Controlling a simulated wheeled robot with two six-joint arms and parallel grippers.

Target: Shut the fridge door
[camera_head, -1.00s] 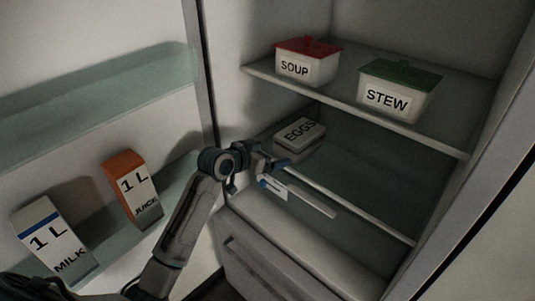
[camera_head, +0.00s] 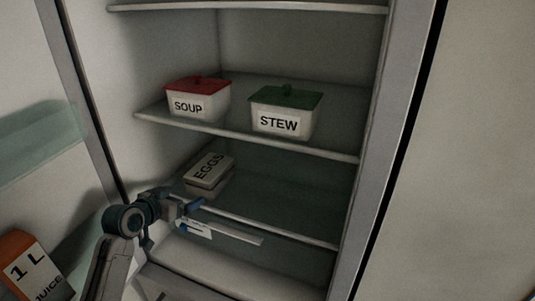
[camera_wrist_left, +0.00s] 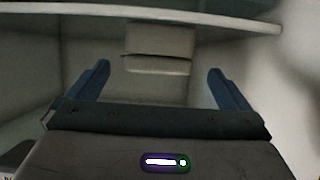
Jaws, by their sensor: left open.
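The fridge stands open in the head view. Its door (camera_head: 32,172), with shelves on its inner side, is swung out at the left. My left gripper (camera_head: 200,216) is at the front of the fridge opening, near the lower shelf and in front of the egg box (camera_head: 208,172). It is open, with nothing between its blue fingers. In the left wrist view the open fingers (camera_wrist_left: 160,82) point into the fridge, toward the box-shaped egg box (camera_wrist_left: 160,45). My right gripper is not in view.
A soup container (camera_head: 197,102) with a red lid and a stew container (camera_head: 286,114) with a green lid stand on the shelf (camera_head: 240,134) above. A juice carton (camera_head: 28,268) stands in the door at lower left. A pale surface lies right of the fridge.

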